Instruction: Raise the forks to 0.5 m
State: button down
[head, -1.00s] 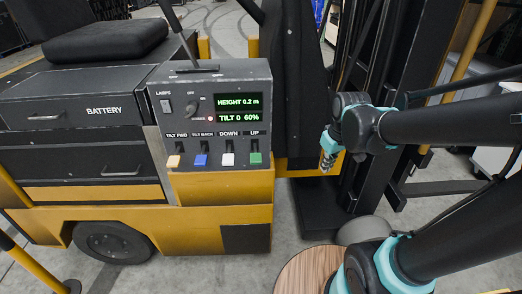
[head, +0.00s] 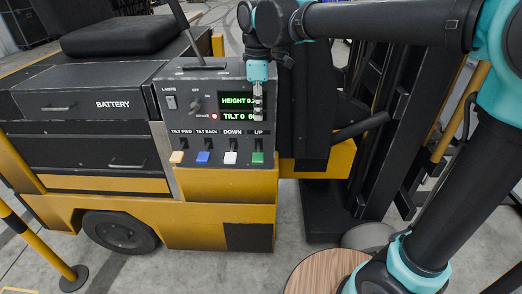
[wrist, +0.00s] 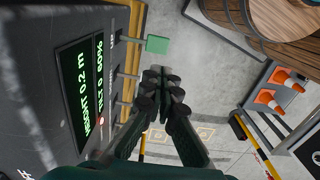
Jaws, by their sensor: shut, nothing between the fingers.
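The forklift's control panel (head: 185,130) faces me. Its display (head: 237,101) is partly covered by my gripper in the head view; the wrist view shows the display (wrist: 80,85) reading HEIGHT 0.2 m and TILT 0 60%. Along the bottom are the levers TILT FWD with an orange tip (head: 178,157), TILT BACK with a blue tip (head: 204,158), DOWN with a white tip (head: 231,158) and UP with a green tip (head: 257,158). My gripper (head: 258,118) is shut and empty, pointing down above the UP lever. In the wrist view the green tip (wrist: 157,44) is apart from the fingers (wrist: 163,78).
A key switch (head: 196,106) and a LAMPS switch (head: 171,102) are on the panel's left. The black mast (head: 375,150) stands to the right. A yellow post (head: 45,250) is at the left. The wrist view shows barrels (wrist: 285,20) and orange cones (wrist: 268,98).

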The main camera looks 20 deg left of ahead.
aim_at(258, 158)
dwell(0.3)
notch_tip(258, 158, down, 14)
dwell(0.6)
